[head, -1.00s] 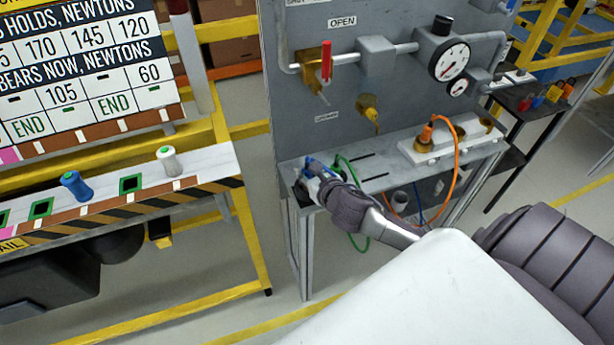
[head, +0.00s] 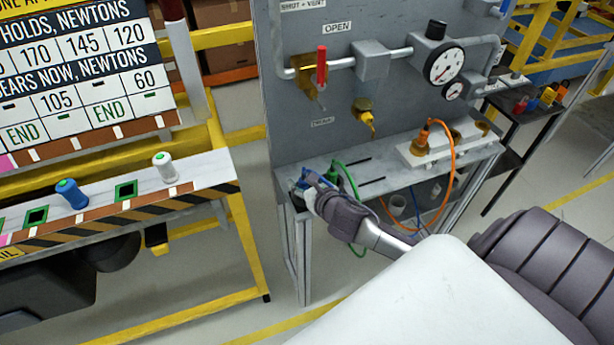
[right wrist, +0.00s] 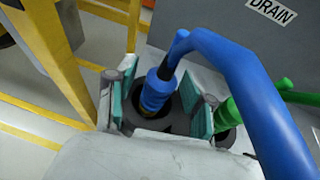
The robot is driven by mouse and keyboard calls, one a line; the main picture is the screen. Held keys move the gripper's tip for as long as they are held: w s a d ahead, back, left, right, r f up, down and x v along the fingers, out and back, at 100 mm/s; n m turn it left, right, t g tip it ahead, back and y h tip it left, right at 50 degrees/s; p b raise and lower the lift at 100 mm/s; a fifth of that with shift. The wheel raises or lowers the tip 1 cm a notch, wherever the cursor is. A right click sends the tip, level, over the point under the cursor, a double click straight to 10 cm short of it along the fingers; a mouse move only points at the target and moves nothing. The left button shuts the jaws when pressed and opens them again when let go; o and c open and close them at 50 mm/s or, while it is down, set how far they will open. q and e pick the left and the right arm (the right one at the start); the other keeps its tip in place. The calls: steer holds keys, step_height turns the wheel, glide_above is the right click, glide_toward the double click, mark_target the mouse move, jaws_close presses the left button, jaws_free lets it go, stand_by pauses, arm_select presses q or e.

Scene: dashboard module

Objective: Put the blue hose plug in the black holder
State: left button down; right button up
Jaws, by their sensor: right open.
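The blue hose plug (right wrist: 156,92) stands roughly upright between the fingers of my right gripper (right wrist: 158,106) in the right wrist view. Its lower end is at a round opening of the black holder (right wrist: 178,126); how deep it sits is hard to tell. The gripper is open, with one teal-padded finger on each side of the plug. In the head view my right gripper (head: 310,190) is at the left front corner of the bench and mostly hides the plug and holder. My left gripper is not in view.
A green hose plug (right wrist: 229,112) stands close beside the right finger. An orange hose (head: 453,165) runs from a white block (head: 425,153) on the bench. A grey panel (head: 300,120) with valves and a gauge rises behind. A yellow-framed stand (head: 245,240) is at left.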

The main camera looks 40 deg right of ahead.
steer(key=v, duration=1.2)
steer(key=s+d+f+m+g, duration=0.15)
steer(key=s+f+m, duration=0.35)
steer(key=f, duration=0.6)
steer(key=s+d+f+m+g, duration=0.1)
steer(key=s+f+m+g, duration=0.2)
steer(key=f+m, duration=0.5)
steer(key=s+d+f+m+g, duration=0.1)
steer(key=s+f+m+g, duration=0.25)
steer(key=f, duration=0.95)
steer(key=s+a+f+m+g, duration=0.1)
steer(key=s+a+f+m, duration=0.2)
steer(key=s+f+m, duration=0.2)
steer(key=s+a+f+m+g+y, duration=0.1)
steer(key=s+a+f+m, duration=0.3)
steer(key=s, duration=0.5)
steer(key=s+a+f+m+g, duration=0.2)
steer(key=s+a+f+m, duration=0.2)
steer(key=s+f+m, duration=0.3)
steer(key=shift+s+a+b, duration=0.15)
steer(key=shift+s+b, duration=0.15)
steer(key=shift+s, duration=0.15)
